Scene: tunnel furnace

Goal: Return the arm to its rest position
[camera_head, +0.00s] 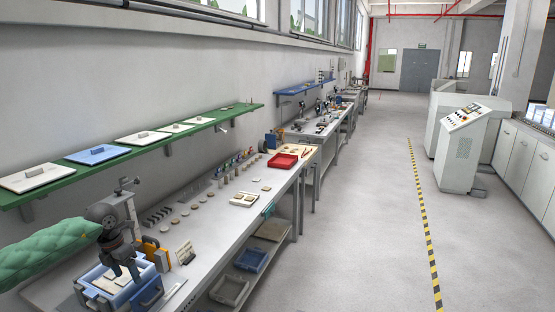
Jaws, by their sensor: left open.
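My left arm (50,252), in a green padded sleeve, comes in from the left edge. My left gripper (125,272) points down over a blue box (152,297) at the near end of the workbench. My right gripper is not in view.
The long grey bench (215,225) holds small discs, a white tray (244,200) and a red tray (283,161). A green shelf (150,148) with panels hangs above. A control console (462,145) stands at right. The floor (360,220) between is clear.

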